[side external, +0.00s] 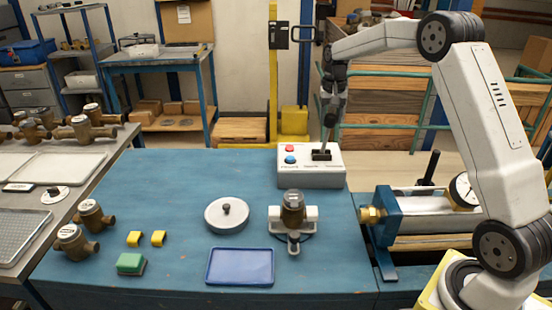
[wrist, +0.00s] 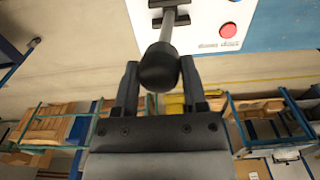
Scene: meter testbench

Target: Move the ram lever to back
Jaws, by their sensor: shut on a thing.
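The ram lever (side external: 326,137) rises from a dark slot on the white control box (side external: 300,175) at the back right of the blue bench. Its shaft leans slightly to the right in the side view. My gripper (side external: 328,112) comes down from above onto the lever's top and hides the knob there. In the wrist view the black knob (wrist: 158,66) sits between the two fingers of my gripper (wrist: 160,80), which is shut on it. The grey shaft (wrist: 169,25) runs from the knob to the slot.
The box carries a red button (side external: 290,149) and a blue button (side external: 290,160) left of the lever. A brass meter (side external: 292,208) in a clamp stands in front of it. The ram cylinder (side external: 430,205) with a gauge lies to the right. A round white lid (side external: 227,215) is front left.

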